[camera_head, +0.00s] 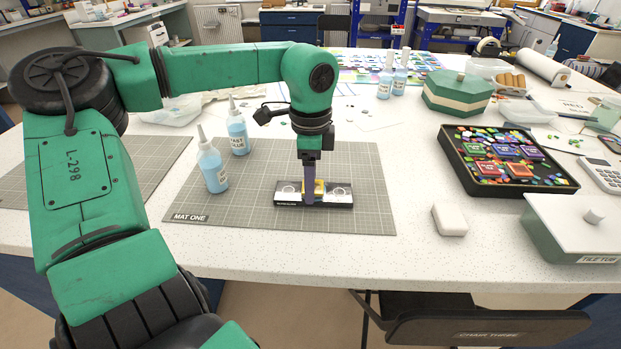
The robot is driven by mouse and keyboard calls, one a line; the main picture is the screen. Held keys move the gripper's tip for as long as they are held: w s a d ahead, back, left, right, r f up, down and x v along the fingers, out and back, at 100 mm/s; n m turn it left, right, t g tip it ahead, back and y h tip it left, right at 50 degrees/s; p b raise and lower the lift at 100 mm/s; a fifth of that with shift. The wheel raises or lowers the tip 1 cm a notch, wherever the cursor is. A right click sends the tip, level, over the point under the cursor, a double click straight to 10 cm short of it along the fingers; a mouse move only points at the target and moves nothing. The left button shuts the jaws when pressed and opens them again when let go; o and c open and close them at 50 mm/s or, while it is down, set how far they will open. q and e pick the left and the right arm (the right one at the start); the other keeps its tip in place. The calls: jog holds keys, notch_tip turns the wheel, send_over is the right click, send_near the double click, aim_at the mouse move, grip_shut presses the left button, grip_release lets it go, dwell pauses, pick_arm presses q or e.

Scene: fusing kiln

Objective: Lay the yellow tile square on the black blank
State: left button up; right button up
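The black blank (340,205) lies on the grey gridded mat (235,226) marked MAT ONE. It is a long dark bar with a whitish, ring-marked patch at each end of its top. The yellow tile (320,187) shows at the middle of the blank, partly hidden by a finger; I cannot tell whether it rests on the blank or is held just above it. My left gripper (310,199) points straight down at the tile, its near finger in front of it. The far finger is hidden, so its grip cannot be told. My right gripper is not in view.
Two blue glue bottles (212,170) stand on the mat left of the blank. A white block (449,219) lies to the right, before a black tray of coloured tiles (482,186) and a lidded green tub (572,230). The mat's right part is clear.

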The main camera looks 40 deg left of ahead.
pick_arm(q)
jog(key=shift+o, duration=0.2)
jog(key=shift+r, duration=0.1)
jog(key=shift+r, duration=0.25)
notch_tip(320, 180, up, 12)
jog(key=shift+f, duration=0.2)
